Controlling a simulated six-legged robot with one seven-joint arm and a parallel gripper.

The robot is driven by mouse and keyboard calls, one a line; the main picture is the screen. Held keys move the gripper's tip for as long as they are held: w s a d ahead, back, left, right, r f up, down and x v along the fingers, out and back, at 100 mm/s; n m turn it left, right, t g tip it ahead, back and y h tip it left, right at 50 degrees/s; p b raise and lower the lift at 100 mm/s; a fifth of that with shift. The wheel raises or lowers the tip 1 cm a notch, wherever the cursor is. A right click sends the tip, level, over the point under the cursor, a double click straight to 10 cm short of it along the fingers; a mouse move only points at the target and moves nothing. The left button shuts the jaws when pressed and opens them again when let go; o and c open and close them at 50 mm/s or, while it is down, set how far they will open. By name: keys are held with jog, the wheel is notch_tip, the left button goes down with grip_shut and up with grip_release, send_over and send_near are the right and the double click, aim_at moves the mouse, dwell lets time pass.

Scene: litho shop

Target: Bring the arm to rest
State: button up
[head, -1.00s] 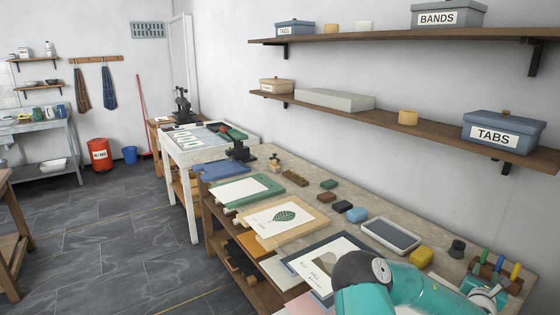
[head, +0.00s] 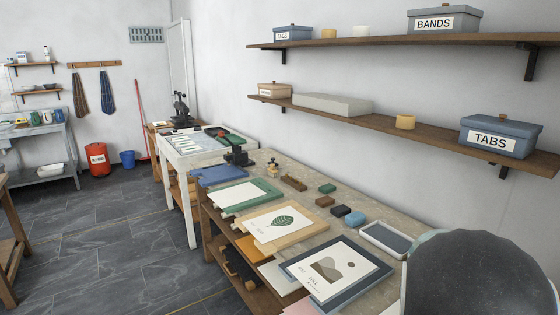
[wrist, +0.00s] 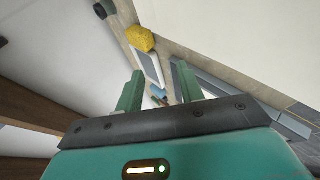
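My gripper (wrist: 160,92) shows in the wrist view, with its two green fingers spread apart and nothing between them. Beyond the fingers the workbench lies at a slant, with a yellow sponge (wrist: 141,39) and a grey-white tray (wrist: 146,66) on it. In the head view my arm fills the lower right corner as a large dark rounded joint. The gripper itself does not show in the head view.
The workbench (head: 391,219) holds prints on boards, including a leaf print (head: 273,223) and a landscape print (head: 335,268), and small coloured blocks. The tray (head: 385,239) lies near my arm.

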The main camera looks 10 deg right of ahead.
jog(key=s+a+r+m+y, duration=0.2)
jog(key=s+a+r+y, duration=0.15)
jog(key=a, duration=0.65)
jog(key=s+a+r+m+y, duration=0.25)
jog(key=a+r, duration=0.25)
jog(key=a, duration=0.5)
jog(key=s+a+r+m+g, duration=0.2)
jog(key=s+a+r, duration=0.1)
jog(key=s+a, duration=0.9)
jog(key=s, duration=0.3)
jog(key=shift+s+a+r+y, duration=0.15)
jog(key=shift+s+a+y, duration=0.15)
jog(key=shift+s+a, duration=0.05)
